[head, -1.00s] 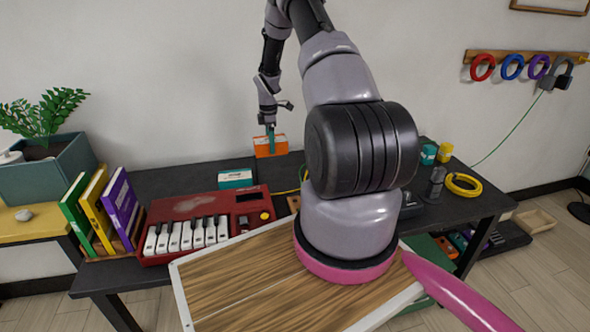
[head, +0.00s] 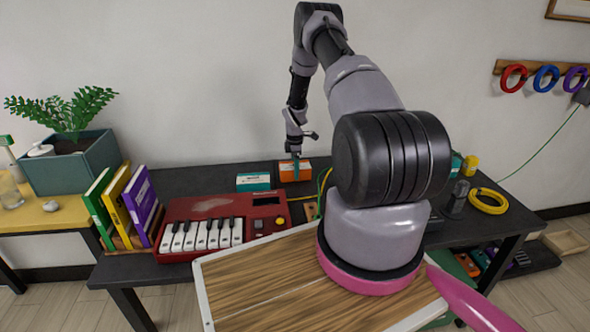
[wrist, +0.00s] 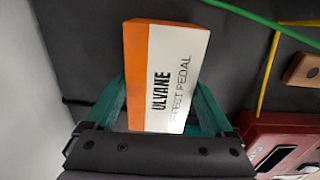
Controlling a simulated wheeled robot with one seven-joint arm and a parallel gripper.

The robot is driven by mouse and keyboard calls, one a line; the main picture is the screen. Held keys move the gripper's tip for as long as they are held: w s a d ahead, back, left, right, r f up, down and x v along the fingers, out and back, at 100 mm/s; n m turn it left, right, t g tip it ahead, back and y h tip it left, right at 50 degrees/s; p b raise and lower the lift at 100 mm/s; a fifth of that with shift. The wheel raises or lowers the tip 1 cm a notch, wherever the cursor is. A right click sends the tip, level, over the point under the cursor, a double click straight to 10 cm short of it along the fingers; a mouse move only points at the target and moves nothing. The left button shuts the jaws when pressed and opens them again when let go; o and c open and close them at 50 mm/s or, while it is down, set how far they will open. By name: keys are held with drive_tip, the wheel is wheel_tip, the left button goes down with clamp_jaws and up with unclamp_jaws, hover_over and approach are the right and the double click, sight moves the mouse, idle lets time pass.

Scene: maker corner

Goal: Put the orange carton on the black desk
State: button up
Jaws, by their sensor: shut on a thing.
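The orange carton (head: 295,172) has a white face with lettering, which shows in the wrist view (wrist: 167,78). My gripper (head: 296,162) is shut on it, with the teal fingers (wrist: 163,103) on both sides of the box. In the head view the carton is at the back of the black desk (head: 205,183), right beside the teal-and-white carton. It looks low over the desk top or touching it; I cannot tell which. The desk top also fills the wrist view behind the carton.
A teal-and-white carton (head: 253,182) stands just left of the orange one. A red keyboard (head: 222,225) is in front. Green and yellow cables (wrist: 270,60) run nearby. Books (head: 125,207) stand at the left, and a yellow cable coil (head: 488,201) lies at the right.

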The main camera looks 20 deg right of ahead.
drive_tip(key=o, duration=1.4)
drive_tip(key=shift+f, duration=0.1)
drive_tip(key=s+a+r+m+t, duration=0.1)
drive_tip(key=a+r+m, duration=0.1)
drive_tip(key=r, duration=1.2)
drive_tip(key=s+a+r+m, duration=0.1)
drive_tip(key=a+r+m, duration=0.1)
drive_tip(key=r, duration=1.3)
drive_tip(key=s+a+r+m+t, duration=0.1)
drive_tip(key=s+a+r+m, duration=0.15)
drive_tip(key=s+r, duration=0.4)
drive_tip(key=s+a+r+m+t, duration=0.1)
drive_tip(key=s+a+r+m, duration=0.15)
drive_tip(key=r, duration=0.65)
drive_tip(key=s+a+r+m+t, duration=0.1)
drive_tip(key=s+a+r+m, duration=0.2)
drive_tip(key=s, duration=0.5)
drive_tip(key=s+a+r+m+t+y, duration=0.1)
drive_tip(key=s+a+r+m, duration=0.2)
drive_tip(key=s, duration=0.6)
drive_tip(key=s+a+r+m+t+y, duration=0.1)
drive_tip(key=s+a+r+m+t, duration=0.1)
drive_tip(key=s, duration=0.7)
drive_tip(key=shift+a+r+m, duration=0.7)
drive_tip(key=shift+r+m, duration=0.25)
drive_tip(key=shift+m, duration=0.05)
drive_tip(key=shift+w, duration=0.1)
